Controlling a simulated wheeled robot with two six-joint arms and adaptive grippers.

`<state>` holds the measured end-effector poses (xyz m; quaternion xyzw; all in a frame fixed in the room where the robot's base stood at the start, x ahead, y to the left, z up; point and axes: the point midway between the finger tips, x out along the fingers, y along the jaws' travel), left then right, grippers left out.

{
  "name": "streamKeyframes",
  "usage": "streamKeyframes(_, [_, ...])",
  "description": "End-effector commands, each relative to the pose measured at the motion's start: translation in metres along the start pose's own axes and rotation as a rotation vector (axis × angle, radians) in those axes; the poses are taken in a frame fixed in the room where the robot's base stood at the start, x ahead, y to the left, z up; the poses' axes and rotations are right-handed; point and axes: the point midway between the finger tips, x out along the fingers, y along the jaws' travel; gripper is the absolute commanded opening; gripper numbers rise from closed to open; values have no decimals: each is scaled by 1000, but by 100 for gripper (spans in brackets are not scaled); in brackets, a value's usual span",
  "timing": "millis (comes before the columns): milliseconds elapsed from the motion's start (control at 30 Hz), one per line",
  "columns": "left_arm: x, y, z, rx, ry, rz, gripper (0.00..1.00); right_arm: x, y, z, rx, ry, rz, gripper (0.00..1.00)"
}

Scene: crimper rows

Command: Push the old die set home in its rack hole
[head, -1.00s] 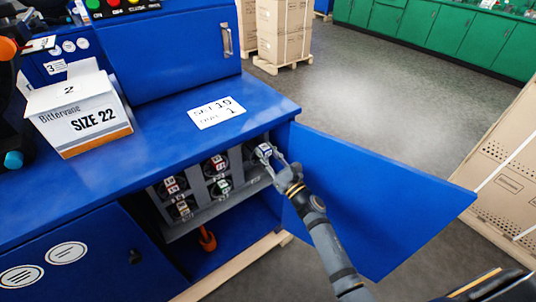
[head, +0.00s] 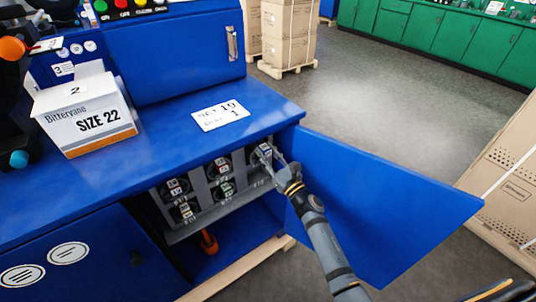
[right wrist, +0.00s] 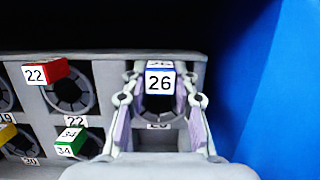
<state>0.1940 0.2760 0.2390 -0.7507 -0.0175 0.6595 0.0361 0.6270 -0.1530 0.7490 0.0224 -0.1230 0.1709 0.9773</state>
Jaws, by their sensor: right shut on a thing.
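The die set marked 26 (right wrist: 160,80), with a blue top edge, sits at the top right hole of the grey rack (head: 199,190). In the head view the die set (head: 264,153) is in the hole's mouth, partly covered by my gripper. My right gripper (head: 272,168) is shut on it, with a finger on each side of it in the right wrist view (right wrist: 160,110). How deep it sits is hard to tell.
Other die sets, marked 22 (right wrist: 42,72) and 34 (right wrist: 72,142), fill neighbouring holes. The open blue cabinet door (head: 385,205) stands close to the right of my arm. A SIZE 22 box (head: 85,115) and a card (head: 220,115) lie on the blue bench top.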

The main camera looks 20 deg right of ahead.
Motion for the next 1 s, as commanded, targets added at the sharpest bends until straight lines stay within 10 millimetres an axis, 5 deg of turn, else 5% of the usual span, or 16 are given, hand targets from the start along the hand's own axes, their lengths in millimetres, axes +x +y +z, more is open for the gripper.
streamKeyframes(1000, [7,0,1,0,0,0,40,22,0,-1,-1,-10,2,0])
